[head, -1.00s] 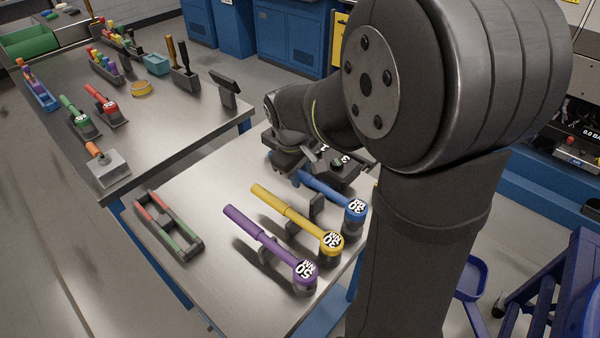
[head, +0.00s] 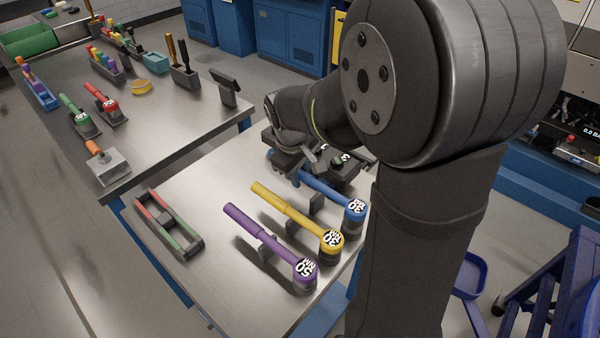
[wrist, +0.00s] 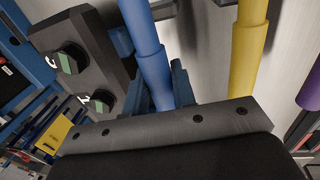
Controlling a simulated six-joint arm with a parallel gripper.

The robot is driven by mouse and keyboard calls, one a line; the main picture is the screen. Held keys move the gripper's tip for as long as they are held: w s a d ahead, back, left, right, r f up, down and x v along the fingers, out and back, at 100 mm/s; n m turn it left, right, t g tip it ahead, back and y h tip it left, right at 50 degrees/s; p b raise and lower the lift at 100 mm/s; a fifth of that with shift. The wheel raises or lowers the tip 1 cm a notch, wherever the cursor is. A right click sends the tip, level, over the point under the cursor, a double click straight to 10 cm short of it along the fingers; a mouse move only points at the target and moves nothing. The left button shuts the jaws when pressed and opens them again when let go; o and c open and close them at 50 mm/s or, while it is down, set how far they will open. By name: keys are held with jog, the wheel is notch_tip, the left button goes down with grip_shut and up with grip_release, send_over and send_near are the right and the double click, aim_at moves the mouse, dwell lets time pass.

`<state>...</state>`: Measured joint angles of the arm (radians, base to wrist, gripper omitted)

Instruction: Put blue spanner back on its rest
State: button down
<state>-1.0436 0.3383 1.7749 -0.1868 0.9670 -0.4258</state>
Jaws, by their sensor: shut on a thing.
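The blue spanner (head: 328,193) lies at the right of the front bench, its round numbered head toward the lower right. My gripper (head: 297,176) is at its upper-left handle end and is shut on it. In the wrist view the blue handle (wrist: 152,62) runs down between my fingers (wrist: 160,90). A dark rest shows under the head end, but I cannot tell whether the spanner touches it. The yellow spanner (head: 290,212) and purple spanner (head: 262,238) lie parallel to it on dark rests.
A dark box with green knobs (head: 340,163) stands close beside my gripper; it also shows in the wrist view (wrist: 80,62). A red and green frame (head: 168,224) lies at the bench's left. Bare bench (head: 215,195) lies between the frame and the spanners.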

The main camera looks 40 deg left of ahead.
jog(key=shift+f, duration=1.1)
dwell(0.4)
jog(key=c, duration=1.1)
grip_release()
jog(key=shift+r, duration=0.1)
jog(key=s+r, duration=0.1)
jog(key=r, duration=0.4)
jog(key=s+r, duration=0.1)
jog(key=r, duration=0.5)
jog(key=s+r, duration=0.1)
jog(key=r, duration=0.5)
jog(key=shift+a, duration=0.15)
